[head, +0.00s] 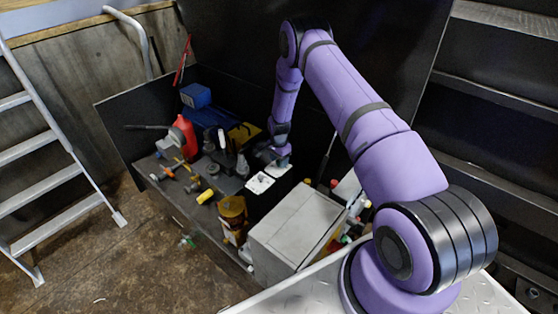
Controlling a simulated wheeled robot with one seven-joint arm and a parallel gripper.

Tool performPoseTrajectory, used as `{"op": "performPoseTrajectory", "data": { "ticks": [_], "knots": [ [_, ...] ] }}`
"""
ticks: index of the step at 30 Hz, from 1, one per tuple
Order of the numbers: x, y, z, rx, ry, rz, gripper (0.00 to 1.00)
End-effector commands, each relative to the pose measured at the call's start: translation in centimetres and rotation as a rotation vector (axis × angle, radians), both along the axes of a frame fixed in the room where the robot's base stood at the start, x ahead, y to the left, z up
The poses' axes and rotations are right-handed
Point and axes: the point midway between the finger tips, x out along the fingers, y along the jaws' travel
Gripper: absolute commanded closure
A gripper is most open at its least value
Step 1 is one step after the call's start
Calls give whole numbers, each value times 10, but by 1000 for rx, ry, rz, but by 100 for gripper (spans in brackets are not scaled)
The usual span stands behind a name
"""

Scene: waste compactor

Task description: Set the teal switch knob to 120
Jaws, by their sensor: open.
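My purple arm reaches over the dark workbench (178,208), and my gripper (266,158) hangs at its end, small and dark against the dark clutter. The gripper is open, with nothing seen between its fingers. A small white-topped box (260,184) lies just below the gripper, and a second pale plate (279,168) lies just right of it. I cannot make out the teal knob or its scale. It may be too small or hidden by the gripper. Whether the gripper touches anything cannot be told.
A grey box (296,228) stands at the bench's front right. A red canister (184,138), blue box (196,96), yellow box (244,133) and amber container (232,212) crowd the bench with several tools. A ladder (45,160) stands left. The floor (130,255) in front is mostly clear.

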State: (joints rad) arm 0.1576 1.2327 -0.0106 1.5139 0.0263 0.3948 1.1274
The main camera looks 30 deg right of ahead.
Motion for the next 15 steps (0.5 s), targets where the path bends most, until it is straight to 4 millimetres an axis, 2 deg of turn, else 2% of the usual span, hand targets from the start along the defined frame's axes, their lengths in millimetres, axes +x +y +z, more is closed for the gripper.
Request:
{"op": "performPoseTrajectory", "data": {
  "ticks": [4, 10, 15],
  "knots": [
    [0, 0, 0, 0, 0, 0, 48],
    [0, 0, 0, 0, 0, 0, 94],
    [0, 0, 0, 0, 0, 4, 94]
  ]
}}
